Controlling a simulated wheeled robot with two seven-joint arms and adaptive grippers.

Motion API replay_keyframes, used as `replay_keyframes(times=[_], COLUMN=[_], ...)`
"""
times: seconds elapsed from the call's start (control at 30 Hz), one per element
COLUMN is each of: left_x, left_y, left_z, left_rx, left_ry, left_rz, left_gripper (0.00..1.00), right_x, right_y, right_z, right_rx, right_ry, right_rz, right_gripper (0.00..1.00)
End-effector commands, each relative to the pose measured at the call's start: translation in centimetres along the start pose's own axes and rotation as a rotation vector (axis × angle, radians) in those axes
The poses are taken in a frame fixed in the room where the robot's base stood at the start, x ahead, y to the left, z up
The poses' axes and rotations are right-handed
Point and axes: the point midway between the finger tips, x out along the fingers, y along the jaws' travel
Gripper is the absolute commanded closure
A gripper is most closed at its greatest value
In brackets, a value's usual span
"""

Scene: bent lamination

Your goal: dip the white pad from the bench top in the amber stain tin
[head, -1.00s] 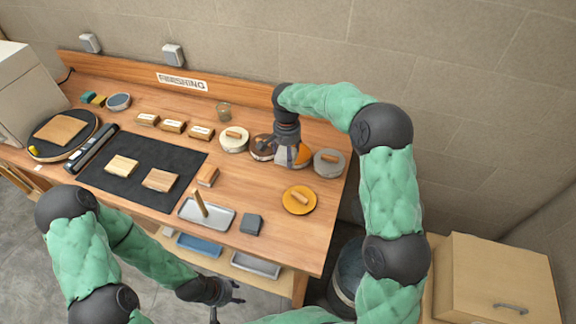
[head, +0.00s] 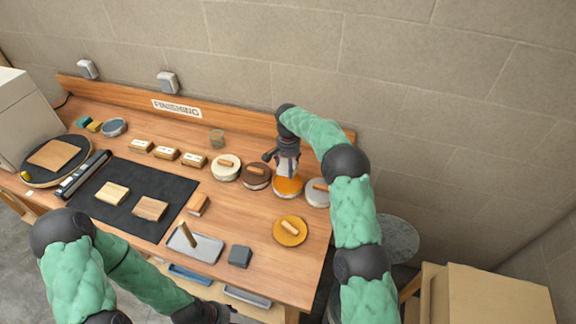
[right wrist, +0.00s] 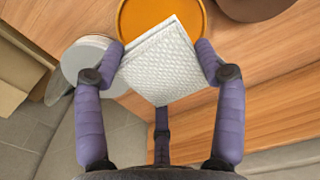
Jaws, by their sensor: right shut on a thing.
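In the head view my right gripper (head: 287,172) hangs directly over the amber stain tin (head: 288,189). The tin is open, and its amber inside also shows in the right wrist view (right wrist: 140,15), partly hidden behind the pad. I cannot tell whether the pad touches the stain. An amber lid (head: 291,238) with a wooden handle lies on the bench in front. My left gripper (head: 222,311) is low at the bottom edge, partly cut off.
A brown tin (head: 256,183) and a grey tin (head: 319,200) stand close on either side of the amber tin. A cream tin (head: 225,175) is farther left. A grey tray (head: 207,249) and dark block (head: 240,256) lie near the front edge.

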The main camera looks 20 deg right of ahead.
Motion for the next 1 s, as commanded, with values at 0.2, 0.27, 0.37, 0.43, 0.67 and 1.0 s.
replay_keyframes(times=[0.2, 0.27, 0.37, 0.43, 0.67, 1.0], left_x=[0.8, 1.1, 1.5, 1.8, 2.7, 4.0], left_y=[-0.3, -0.4, -0.5, -0.6, -1.0, -1.4], left_z=[0.0, 0.0, -0.1, -0.1, -0.1, -0.1], left_rx=[0.0, 0.0, 0.0, 0.0, 0.0, 0.0], left_ry=[0.0, 0.0, 0.0, 0.0, 0.0, 0.0], left_rz=[0.0, 0.0, 0.0, 0.0, 0.0, 0.0], left_gripper=[0.54, 0.54, 0.54, 0.54, 0.54, 0.54], right_x=[1.5, 1.9, 2.8, 3.4, 5.3, 7.8], right_y=[0.0, 0.0, 0.0, 0.0, 0.0, 0.0], right_z=[0.1, 0.0, 0.0, 0.0, 0.1, 0.0], right_rx=[0.0, 0.0, 0.0, 0.0, 0.001, 0.001], right_ry=[-0.001, -0.001, 0.0, 0.0, -0.001, 0.0], right_rz=[0.001, 0.001, 0.0, 0.0, 0.001, 0.0], right_gripper=[0.56, 0.56, 0.56, 0.56, 0.56, 0.56])
